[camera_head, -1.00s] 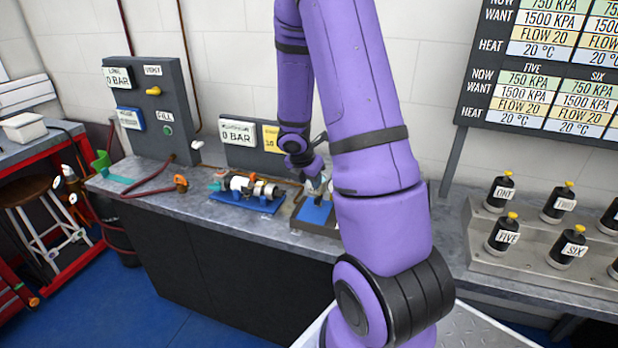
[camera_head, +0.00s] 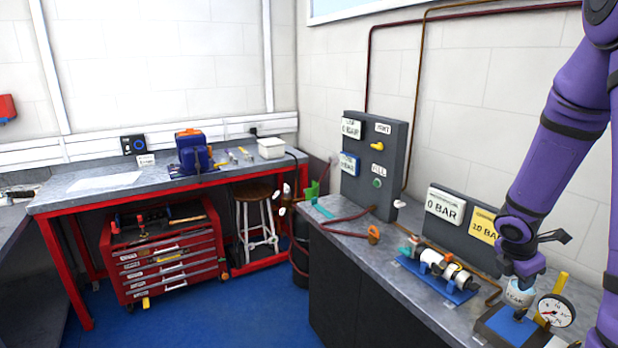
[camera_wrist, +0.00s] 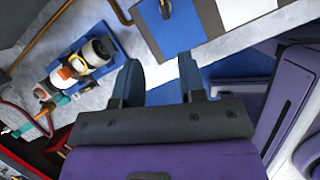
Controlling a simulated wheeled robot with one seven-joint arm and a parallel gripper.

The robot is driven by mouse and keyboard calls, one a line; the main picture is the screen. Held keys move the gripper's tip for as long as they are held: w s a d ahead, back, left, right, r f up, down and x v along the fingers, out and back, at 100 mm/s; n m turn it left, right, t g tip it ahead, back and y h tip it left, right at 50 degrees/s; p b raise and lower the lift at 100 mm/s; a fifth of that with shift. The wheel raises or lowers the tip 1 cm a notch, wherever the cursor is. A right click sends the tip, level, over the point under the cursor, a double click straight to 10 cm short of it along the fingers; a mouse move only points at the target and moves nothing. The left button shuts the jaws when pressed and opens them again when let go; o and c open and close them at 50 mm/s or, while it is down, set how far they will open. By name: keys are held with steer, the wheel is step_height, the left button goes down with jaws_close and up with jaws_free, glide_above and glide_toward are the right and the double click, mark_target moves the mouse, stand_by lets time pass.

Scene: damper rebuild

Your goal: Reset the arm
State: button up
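My purple arm (camera_head: 562,130) reaches down from the top right of the head view, its wrist end (camera_head: 520,258) above the right-hand bench. In the wrist view the two dark blue fingers of my gripper (camera_wrist: 159,72) stand well apart with nothing between them. Bench top and blue floor show beyond them. In the head view the fingers cannot be made out clearly. A white labelled part (camera_head: 519,291) sits below the wrist end, beside a round dial gauge (camera_head: 556,310); I cannot tell whether the wrist touches it.
The grey bench top (camera_head: 350,226) carries a blue fixture (camera_head: 452,288) with a white and orange cylinder. A grey valve panel (camera_head: 375,160) stands behind. At left are a red-framed bench (camera_head: 60,200), a red tool chest (camera_head: 165,262) and a stool (camera_head: 256,193). Blue floor (camera_head: 240,310) between is clear.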

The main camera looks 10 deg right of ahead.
steer(key=s+a+r+m+t, duration=0.1)
steer(key=s+a+r+m, duration=0.2)
steer(key=a+r+m, duration=0.45)
steer(key=s+a+r+m+t, duration=0.1)
steer(key=s+a+r+m, duration=0.3)
steer(key=r, duration=0.7)
steer(key=s+a+r+m+t+y, duration=0.2)
steer(key=s+a+r+m+y, duration=0.2)
steer(key=s+a+r+m, duration=0.3)
steer(key=s+a, duration=0.4)
steer(key=a, duration=0.2)
steer(key=shift+a+r+y, duration=0.3)
steer(key=shift+r+y, duration=0.05)
steer(key=shift+y, duration=0.05)
